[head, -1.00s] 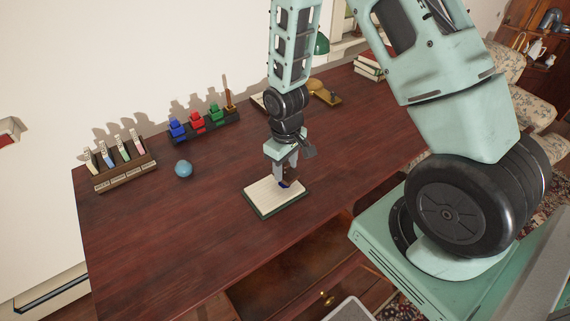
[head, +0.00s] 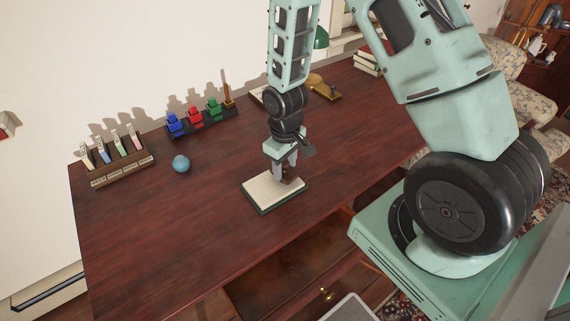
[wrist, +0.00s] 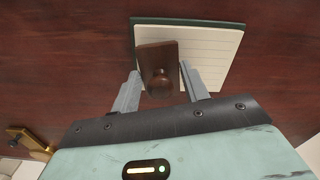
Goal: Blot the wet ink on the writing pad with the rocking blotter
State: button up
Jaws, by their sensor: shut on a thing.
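The writing pad (head: 264,191), cream and lined with a dark green edge, lies near the desk's front edge. It also shows in the wrist view (wrist: 217,62). My gripper (head: 284,170) is over the pad's back right part. In the wrist view its fingers (wrist: 159,70) stand on both sides of the rocking blotter (wrist: 157,55), shut on it; the blotter is brown with a round knob. The blotter (head: 291,173) is partly hidden by the fingers in the head view. It is at the pad; I cannot tell whether it touches the paper. No ink shows on the visible paper.
A blue ball (head: 181,164) sits left on the desk (head: 190,220). Books (head: 366,63) and a brass-and-wood item (head: 322,90) are at the back right. The left front is clear.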

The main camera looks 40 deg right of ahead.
jog(key=shift+f, duration=0.55)
dwell(1.2)
notch_tip(320, 180, up, 7)
jog(key=p, duration=0.5)
jog(key=shift+r, duration=0.1)
dwell(0.3)
dwell(0.4)
